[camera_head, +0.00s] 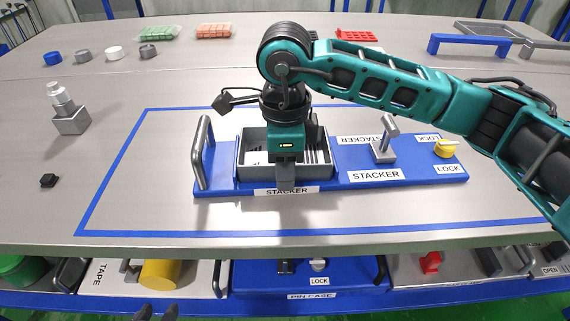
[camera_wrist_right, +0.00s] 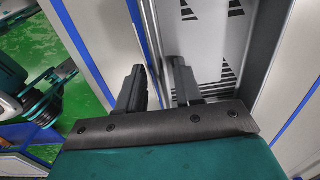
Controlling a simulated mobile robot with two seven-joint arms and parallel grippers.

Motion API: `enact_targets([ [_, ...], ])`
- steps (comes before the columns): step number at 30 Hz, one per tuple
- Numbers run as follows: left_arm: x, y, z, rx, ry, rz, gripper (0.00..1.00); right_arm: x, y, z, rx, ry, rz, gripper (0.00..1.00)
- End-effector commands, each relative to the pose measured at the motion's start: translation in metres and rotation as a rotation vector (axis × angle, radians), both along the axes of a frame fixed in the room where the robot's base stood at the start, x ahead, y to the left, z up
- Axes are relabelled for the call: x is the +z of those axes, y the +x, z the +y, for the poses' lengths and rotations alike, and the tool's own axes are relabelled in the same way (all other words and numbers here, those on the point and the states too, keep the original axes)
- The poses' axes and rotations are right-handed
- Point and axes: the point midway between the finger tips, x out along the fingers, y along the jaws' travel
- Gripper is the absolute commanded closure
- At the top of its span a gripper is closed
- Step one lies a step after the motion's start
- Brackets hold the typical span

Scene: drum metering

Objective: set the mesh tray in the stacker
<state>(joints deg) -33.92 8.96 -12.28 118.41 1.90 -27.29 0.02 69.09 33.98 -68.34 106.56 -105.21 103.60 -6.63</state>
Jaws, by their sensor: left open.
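The grey mesh tray (camera_head: 243,168), with dark slot patterns on its pale floor, sits in the blue stacker (camera_head: 222,187) at its left part. Its patterned floor also shows in the right wrist view (camera_wrist_right: 215,65). My right gripper (camera_head: 287,178) points down at the tray's near wall and hides the middle of the tray. In the right wrist view its two dark fingers (camera_wrist_right: 163,88) stand on either side of a thin grey wall; whether they press on it is unclear. My left gripper (camera_head: 156,313) is open and empty at the bottom edge, with only its fingertips showing.
The stacker has a grey bar handle (camera_head: 203,152) at left, a grey T-handle (camera_head: 383,143) and a yellow lock knob (camera_head: 445,149) at right. A grey block with a white knob (camera_head: 70,122) stands at left. Blue tape (camera_head: 112,181) borders the mostly clear tabletop around the stacker.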

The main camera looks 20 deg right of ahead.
Motion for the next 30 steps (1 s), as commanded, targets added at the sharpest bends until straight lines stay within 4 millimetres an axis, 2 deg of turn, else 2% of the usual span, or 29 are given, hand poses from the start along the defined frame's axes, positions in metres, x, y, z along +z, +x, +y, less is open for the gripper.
enact_targets([
  [8, 0.006, 0.000, 0.000, 0.000, 0.000, -0.001, 0.57, 0.009, 0.000, 0.000, 0.000, 0.001, -0.002, 0.65],
  [21, 0.019, 0.000, -0.002, 0.005, -0.007, -0.002, 0.57, 0.098, -0.001, 0.001, 0.001, 0.001, -0.003, 0.65],
  [25, 0.021, 0.001, -0.003, 0.007, -0.011, -0.001, 0.57, 0.115, -0.002, 0.001, 0.001, 0.000, -0.002, 0.65],
  [30, 0.021, 0.001, -0.003, 0.006, -0.011, -0.001, 0.57, 0.123, -0.002, 0.001, 0.000, 0.000, 0.000, 0.65],
])
